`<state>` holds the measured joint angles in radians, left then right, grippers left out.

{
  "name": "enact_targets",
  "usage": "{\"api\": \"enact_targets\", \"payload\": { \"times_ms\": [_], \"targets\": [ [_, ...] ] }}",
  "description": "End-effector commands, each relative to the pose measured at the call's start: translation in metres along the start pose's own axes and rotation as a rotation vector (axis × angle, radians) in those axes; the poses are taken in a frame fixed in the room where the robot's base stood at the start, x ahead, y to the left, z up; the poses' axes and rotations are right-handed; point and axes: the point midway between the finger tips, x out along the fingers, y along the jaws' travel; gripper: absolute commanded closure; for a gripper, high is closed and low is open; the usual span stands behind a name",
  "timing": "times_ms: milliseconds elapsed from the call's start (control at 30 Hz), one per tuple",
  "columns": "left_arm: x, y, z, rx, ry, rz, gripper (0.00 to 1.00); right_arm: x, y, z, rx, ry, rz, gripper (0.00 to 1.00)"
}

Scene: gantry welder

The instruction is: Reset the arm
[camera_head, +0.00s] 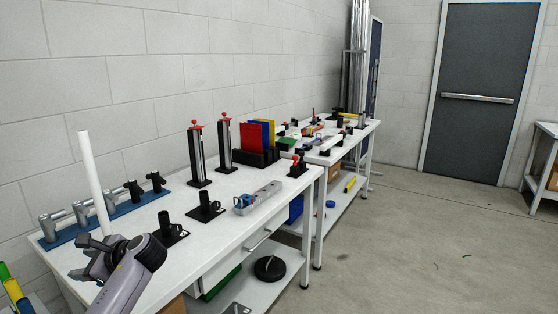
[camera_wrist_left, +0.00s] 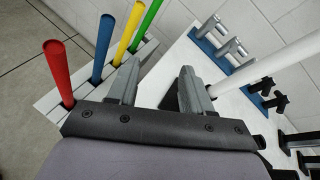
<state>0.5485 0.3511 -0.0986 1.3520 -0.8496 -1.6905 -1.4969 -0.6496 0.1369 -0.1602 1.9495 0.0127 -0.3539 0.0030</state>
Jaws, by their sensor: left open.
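My left gripper (camera_head: 92,258) is at the near left end of the white workbench, with its arm coming in from the bottom left. In the left wrist view, the two grey fingers of this gripper (camera_wrist_left: 157,78) stand apart with nothing between them. A white rod (camera_head: 94,180) stands upright just behind the gripper in the head view. The rod (camera_wrist_left: 265,68) also shows to the right of the fingers in the wrist view, outside them. My right gripper is in neither view.
The white workbench (camera_head: 235,184) holds a blue rack (camera_head: 128,208) with metal and black fittings, black holders (camera_head: 206,208) and red-topped posts. Red, blue, yellow and green rods (camera_wrist_left: 105,45) stand left of the fingers in the wrist view. Floor (camera_head: 410,235) to the right is open.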

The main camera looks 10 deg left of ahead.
Motion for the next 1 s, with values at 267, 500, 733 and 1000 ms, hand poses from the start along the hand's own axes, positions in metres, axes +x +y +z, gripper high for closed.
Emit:
{"api": "enact_targets", "payload": {
  "times_ms": [267,500,733,1000],
  "targets": [
    [-0.028,-0.080,-0.059,-0.532,0.437,-0.339,0.50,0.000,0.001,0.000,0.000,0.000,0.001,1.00],
    [-0.093,-0.140,-0.085,-1.088,0.995,-0.446,0.50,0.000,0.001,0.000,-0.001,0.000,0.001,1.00],
    [-0.150,-0.171,-0.074,-1.509,1.491,-0.371,0.50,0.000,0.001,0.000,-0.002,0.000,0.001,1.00],
    [-0.172,-0.119,-0.124,-1.586,1.691,-0.199,0.50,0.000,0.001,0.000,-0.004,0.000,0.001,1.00]
  ]
}}
